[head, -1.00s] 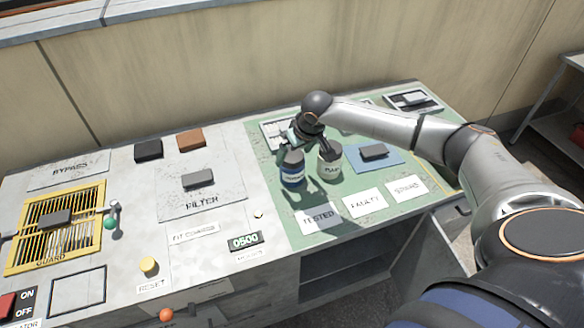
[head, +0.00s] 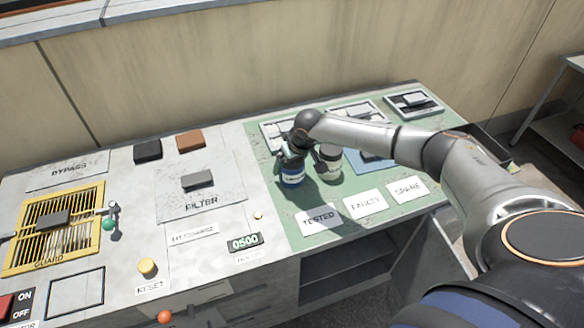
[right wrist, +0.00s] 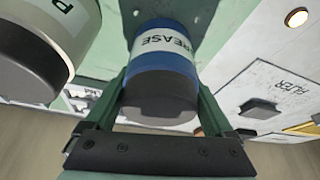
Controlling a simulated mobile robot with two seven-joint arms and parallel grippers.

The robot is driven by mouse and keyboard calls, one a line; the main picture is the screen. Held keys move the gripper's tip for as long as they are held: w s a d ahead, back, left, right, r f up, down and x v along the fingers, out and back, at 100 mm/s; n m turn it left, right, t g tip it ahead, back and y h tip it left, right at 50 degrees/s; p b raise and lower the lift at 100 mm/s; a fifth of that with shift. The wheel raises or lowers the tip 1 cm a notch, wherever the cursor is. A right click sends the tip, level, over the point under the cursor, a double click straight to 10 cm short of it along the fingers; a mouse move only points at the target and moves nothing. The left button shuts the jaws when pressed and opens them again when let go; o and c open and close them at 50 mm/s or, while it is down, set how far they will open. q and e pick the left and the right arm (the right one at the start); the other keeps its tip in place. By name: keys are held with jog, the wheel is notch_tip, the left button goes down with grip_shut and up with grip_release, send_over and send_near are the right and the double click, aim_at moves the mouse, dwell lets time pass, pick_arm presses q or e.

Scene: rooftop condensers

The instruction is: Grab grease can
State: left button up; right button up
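The grease can (head: 292,176) is blue with a white label and stands on the green mat of the bench. In the right wrist view the can (right wrist: 160,72) shows its GREASE label and dark cap. My right gripper (head: 287,155) is down at the can's top in the head view. In the right wrist view my right gripper's fingers (right wrist: 163,85) stand spread on either side of the can. They look open, with the can between them; contact at the sides is too close to make out. My left gripper is in neither view.
A pale can with a dark lid (head: 329,166) stands close to the right of the grease can. It also shows large in the right wrist view (right wrist: 60,25). TESTED (head: 318,218), FAULTY and SPARE labels lie in front. Trays line the mat's back; the FILTER panel (head: 200,205) is left.

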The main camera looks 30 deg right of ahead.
jog(key=c, duration=1.2)
